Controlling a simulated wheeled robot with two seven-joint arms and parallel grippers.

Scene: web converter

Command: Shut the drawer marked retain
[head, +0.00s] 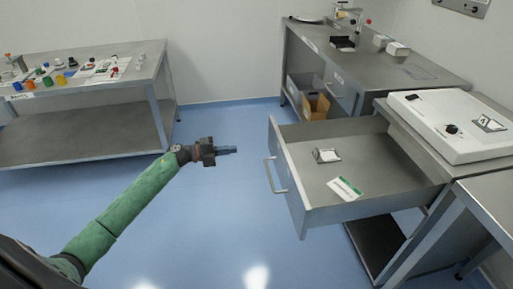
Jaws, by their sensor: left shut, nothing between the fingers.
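A grey metal drawer (377,165) stands pulled far out of the bench on the right, its front facing left toward my arm. A bar handle (270,175) is on its front. Inside lie a small white-and-dark item (326,155) and a white card with a green band (345,188). I cannot read a "retain" mark on the drawer. My left gripper (230,150), on a green arm, is shut and empty. It is left of the drawer front and apart from the handle. My right gripper is not in view.
A white device (455,122) sits on the bench top above the drawer. A back bench (375,70) holds more items, with open bins (316,106) below. A steel table (85,82) with several small coloured things stands at left. The blue floor (215,220) between is clear.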

